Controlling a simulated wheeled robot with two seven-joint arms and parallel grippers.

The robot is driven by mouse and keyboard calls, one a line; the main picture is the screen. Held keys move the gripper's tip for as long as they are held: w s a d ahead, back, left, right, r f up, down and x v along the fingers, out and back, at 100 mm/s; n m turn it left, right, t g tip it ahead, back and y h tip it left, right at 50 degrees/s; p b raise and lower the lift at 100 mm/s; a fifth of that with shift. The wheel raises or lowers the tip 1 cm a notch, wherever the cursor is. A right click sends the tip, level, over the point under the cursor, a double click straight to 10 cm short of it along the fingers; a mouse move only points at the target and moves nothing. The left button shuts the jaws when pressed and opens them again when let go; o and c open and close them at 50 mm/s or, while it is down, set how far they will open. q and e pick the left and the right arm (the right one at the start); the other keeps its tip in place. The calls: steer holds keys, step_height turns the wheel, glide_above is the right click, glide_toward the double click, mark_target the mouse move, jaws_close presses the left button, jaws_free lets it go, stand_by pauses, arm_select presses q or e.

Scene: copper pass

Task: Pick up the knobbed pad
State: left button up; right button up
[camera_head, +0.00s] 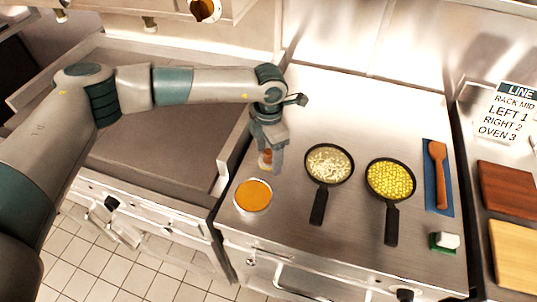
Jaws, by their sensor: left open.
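My left gripper (270,152) points down over the left part of the steel counter. It is open, with its fingers around or just in front of a small brown and pale thing (265,160). The fingers hide much of that thing, and I cannot tell whether they touch it. It may be the knobbed pad, but its shape is unclear. A green pad with a white block on top (445,241) lies at the counter's front right, well away from the gripper. My right gripper is not in view.
A tin of orange sauce (253,196) stands close in front of the gripper. Two black pans, one with pale shreds (329,164) and one with yellow pieces (390,180), stand to the right. A wooden spoon (438,175) lies on a blue mat. Bare steel lies behind the pans.

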arm_select(q)
steer(key=shift+f, duration=0.2)
stand_by(0.3)
steer(key=c, duration=1.2)
steer(key=shift+o, duration=0.2)
steer(key=shift+r, duration=0.15)
